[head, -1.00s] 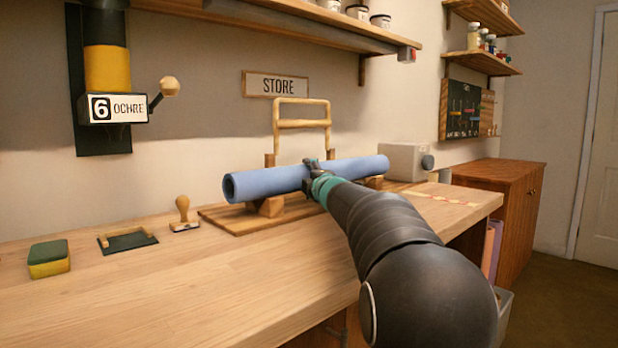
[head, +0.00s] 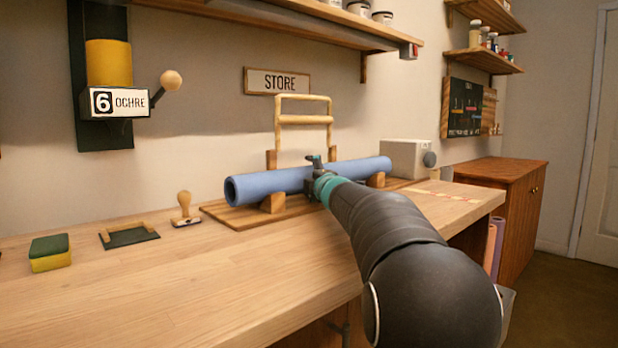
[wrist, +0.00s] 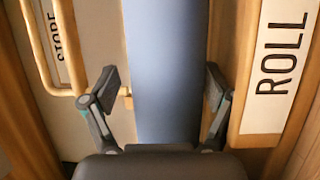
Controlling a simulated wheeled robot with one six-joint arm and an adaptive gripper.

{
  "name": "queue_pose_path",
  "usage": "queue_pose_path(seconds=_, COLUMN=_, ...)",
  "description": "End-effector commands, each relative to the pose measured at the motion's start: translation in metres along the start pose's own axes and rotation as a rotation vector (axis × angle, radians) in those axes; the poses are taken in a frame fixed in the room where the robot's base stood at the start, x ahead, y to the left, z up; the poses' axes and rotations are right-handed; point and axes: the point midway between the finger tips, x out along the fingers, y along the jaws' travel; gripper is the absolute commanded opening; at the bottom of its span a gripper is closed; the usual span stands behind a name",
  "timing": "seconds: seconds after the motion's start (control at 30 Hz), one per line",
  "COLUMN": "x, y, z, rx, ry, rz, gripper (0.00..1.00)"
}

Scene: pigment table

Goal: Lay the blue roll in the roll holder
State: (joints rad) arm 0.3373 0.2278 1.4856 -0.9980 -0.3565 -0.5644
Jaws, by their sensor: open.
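The blue roll (head: 270,184) lies level across the wooden supports of the roll holder (head: 275,203) on the workbench. The holder has a wooden base board and a raised light-wood bail (head: 304,122) standing upright behind the roll. My gripper (head: 315,178) is at the middle of the roll, its fingers apart. In the wrist view the roll (wrist: 166,70) runs between the open fingers (wrist: 160,95), with gaps on both sides. The bail shows at left in the wrist view and a ROLL label (wrist: 280,65) at right.
A stamp (head: 185,210), a green pad with a wooden frame (head: 129,235) and a sponge (head: 49,252) stand left of the holder. A grey box (head: 404,158) is behind its right end. A shelf overhangs the bench. The front of the bench is clear.

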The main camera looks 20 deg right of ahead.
Motion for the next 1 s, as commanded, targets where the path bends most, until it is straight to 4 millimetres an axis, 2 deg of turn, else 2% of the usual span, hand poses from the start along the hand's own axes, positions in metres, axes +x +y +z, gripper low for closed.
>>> queue_pose_path(seconds=0.17, x=-0.018, y=-0.004, z=0.002, rx=0.001, ry=-0.004, rz=-0.007, gripper=1.00)
queue_pose_path(seconds=0.6, x=-0.097, y=-0.001, z=0.001, rx=-0.001, ry=-0.002, rz=-0.002, gripper=1.00)
queue_pose_path(seconds=0.8, x=-0.116, y=-0.001, z=0.001, rx=-0.001, ry=-0.002, rz=-0.001, gripper=1.00)
queue_pose_path(seconds=1.0, x=-0.121, y=0.001, z=0.000, rx=-0.001, ry=0.000, rz=0.002, gripper=1.00)
